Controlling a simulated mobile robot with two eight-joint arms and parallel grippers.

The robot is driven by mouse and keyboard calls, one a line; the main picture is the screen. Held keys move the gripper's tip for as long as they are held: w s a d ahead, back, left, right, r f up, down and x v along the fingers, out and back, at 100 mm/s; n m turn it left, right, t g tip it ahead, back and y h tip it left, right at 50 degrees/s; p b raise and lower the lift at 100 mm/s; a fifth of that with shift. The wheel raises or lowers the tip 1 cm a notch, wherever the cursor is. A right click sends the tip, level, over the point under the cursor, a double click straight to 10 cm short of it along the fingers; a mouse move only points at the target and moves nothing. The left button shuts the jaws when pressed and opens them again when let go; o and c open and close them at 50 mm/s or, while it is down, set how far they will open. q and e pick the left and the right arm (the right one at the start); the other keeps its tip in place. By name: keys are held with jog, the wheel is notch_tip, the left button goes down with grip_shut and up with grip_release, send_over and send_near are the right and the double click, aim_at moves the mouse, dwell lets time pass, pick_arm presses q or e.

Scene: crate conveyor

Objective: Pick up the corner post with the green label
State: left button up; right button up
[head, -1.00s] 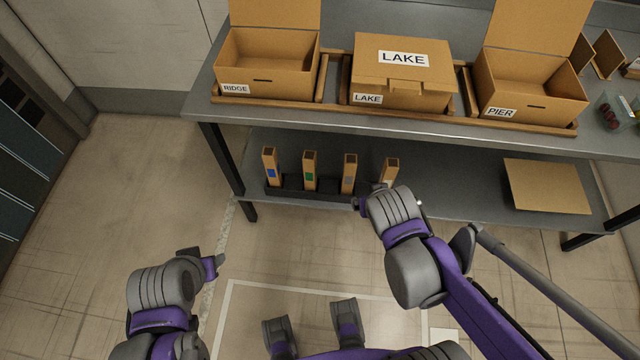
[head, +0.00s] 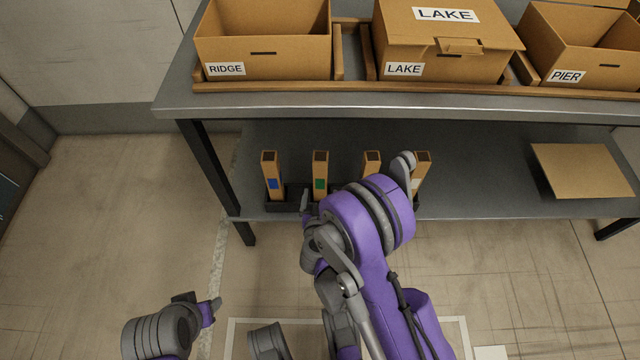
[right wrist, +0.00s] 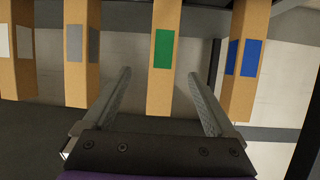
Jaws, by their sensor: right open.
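The corner post with the green label (head: 320,172) stands upright in a dark rack (head: 290,195) on the lower shelf, second from left in the head view. In the right wrist view the green-label post (right wrist: 165,40) shows between the two fingers of my right gripper (right wrist: 159,76). Those fingers are open, with a gap to the post on both sides. In the head view my right gripper (head: 308,207) is at the rack, partly hidden by its arm. My left gripper (head: 204,304) is low at the left, over the floor, away from the posts; its jaw state is unclear.
A blue-label post (head: 272,174) stands left of the green one; a grey-label post (head: 371,163) and a white-label post (head: 421,170) stand to its right. The upper shelf (head: 300,105) overhangs them. A flat cardboard sheet (head: 582,171) lies at the right of the lower shelf.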

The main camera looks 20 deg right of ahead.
aim_at(320, 180)
jog(key=p+x, duration=0.2)
jog(key=shift+w+d+r+p, duration=0.15)
jog(key=shift+w+p, duration=0.2)
jog(key=shift+w+d+f+b, duration=0.2)
jog(key=shift+w+f+b, duration=0.1)
jog(key=shift+w+f, duration=0.2)
jog(key=x, duration=0.3)
jog(key=b+x, duration=0.1)
jog(key=x, duration=0.2)
jog(key=shift+w+a+f, duration=0.1)
jog(key=shift+w+a, duration=0.05)
jog(key=shift+w, duration=0.15)
grip_shut()
